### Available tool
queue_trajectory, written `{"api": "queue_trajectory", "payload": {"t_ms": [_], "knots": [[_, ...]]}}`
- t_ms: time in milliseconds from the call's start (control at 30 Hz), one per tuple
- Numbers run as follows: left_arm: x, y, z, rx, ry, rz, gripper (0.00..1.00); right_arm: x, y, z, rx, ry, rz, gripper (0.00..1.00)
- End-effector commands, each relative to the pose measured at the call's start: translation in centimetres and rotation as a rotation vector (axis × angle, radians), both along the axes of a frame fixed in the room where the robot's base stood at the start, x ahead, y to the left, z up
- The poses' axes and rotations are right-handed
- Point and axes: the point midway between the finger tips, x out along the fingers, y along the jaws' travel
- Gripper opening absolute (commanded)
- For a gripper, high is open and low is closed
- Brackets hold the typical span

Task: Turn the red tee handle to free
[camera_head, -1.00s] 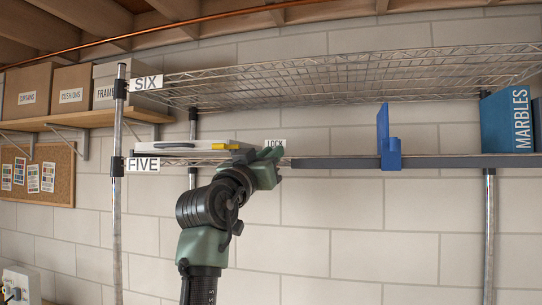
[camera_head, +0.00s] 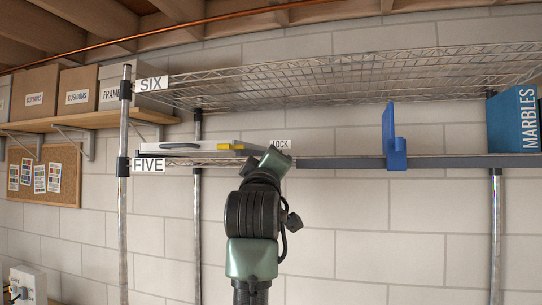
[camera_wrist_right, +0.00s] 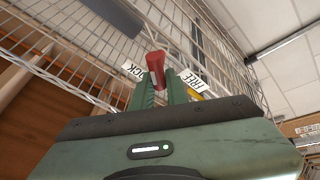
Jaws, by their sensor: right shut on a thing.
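The red tee handle (camera_wrist_right: 156,68) shows in the right wrist view, between the fingers of my right gripper (camera_wrist_right: 158,90), which is shut on it. A white LOCK label (camera_wrist_right: 132,70) is to its left and a white FREE label (camera_wrist_right: 192,81) to its right. I cannot tell which label the handle points to. In the head view my right gripper (camera_head: 274,158) is at the front edge of shelf FIVE, just below the LOCK label (camera_head: 280,144). It hides the handle there. My left gripper is not in view.
A flat pale case (camera_head: 190,147) with a yellow part lies on shelf FIVE (camera_head: 330,163), left of the gripper. A blue bracket (camera_head: 393,140) stands on the shelf edge to the right, with a MARBLES box (camera_head: 515,120) beyond. Wire shelf SIX (camera_head: 330,80) is overhead.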

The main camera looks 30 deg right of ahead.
Motion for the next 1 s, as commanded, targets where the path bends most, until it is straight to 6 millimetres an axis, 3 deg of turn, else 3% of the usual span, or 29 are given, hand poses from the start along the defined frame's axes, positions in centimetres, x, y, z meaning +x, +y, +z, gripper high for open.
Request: {"api": "queue_trajectory", "payload": {"t_ms": [600, 1000], "knots": [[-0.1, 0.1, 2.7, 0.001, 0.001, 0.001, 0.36, 0.2, 0.0, -0.5, -0.351, 0.408, -0.009, 0.00], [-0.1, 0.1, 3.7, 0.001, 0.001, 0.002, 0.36, 0.2, 0.1, -0.9, -0.453, 0.525, -0.008, 0.00]]}}
